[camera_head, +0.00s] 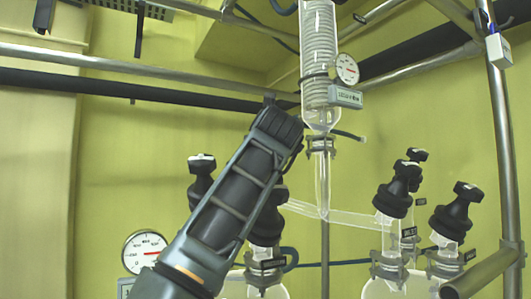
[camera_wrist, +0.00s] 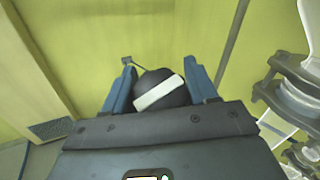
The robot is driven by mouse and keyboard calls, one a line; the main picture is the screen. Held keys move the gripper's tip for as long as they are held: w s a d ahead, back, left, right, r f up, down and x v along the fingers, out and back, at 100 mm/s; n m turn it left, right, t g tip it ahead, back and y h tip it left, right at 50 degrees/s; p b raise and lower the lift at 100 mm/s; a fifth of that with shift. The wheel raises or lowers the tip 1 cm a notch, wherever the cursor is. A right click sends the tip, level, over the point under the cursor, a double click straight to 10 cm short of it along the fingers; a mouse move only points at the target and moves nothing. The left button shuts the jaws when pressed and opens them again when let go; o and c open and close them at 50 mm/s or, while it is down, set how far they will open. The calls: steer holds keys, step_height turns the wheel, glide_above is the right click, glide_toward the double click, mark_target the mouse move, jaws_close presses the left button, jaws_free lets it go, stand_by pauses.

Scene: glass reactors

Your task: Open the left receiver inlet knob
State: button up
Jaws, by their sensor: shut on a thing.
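In the wrist view a black round knob (camera_wrist: 151,78) with a white bar across its top sits between the two blue fingers of my gripper (camera_wrist: 161,68). The fingers close on it from both sides. A black knob (camera_head: 268,222) on the left glass vessel is partly hidden behind my arm. I cannot tell from the head view which knob is held.
A glass condenser (camera_head: 319,60) with a gauge (camera_head: 346,68) hangs above; a slanted glass tube (camera_head: 340,214) runs below it. Several black knobs (camera_head: 394,198) stand on glassware at the right. Metal pipes (camera_head: 130,65) cross the back. Clamped glassware (camera_wrist: 300,95) is close on the wrist view's right.

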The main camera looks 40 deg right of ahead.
steer(key=n+y, duration=0.2)
steer(key=n+t+y, duration=0.1)
steer(key=n+y, duration=0.1)
steer(key=n+t+y+p, duration=0.1)
steer(key=n+y, duration=0.1)
steer(key=n, duration=0.1)
steer(key=shift+w+a, duration=0.15)
steer(key=shift+a, duration=0.15)
steer(key=shift+a+f+n+y+p, duration=0.1)
steer(key=shift+n+y+p, duration=0.35)
steer(key=shift+n+y, duration=0.5)
steer(key=shift+a+f+n+y+p, duration=0.1)
steer(key=shift+n+y+p, duration=0.3)
steer(key=shift+n+y, duration=0.55)
steer(key=shift+g+y, duration=0.3)
steer(key=o, duration=1)
steer(key=shift+c, duration=0.2)
steer(key=b+v, duration=0.2)
steer(key=v, duration=0.5)
steer(key=shift+s, duration=0.35)
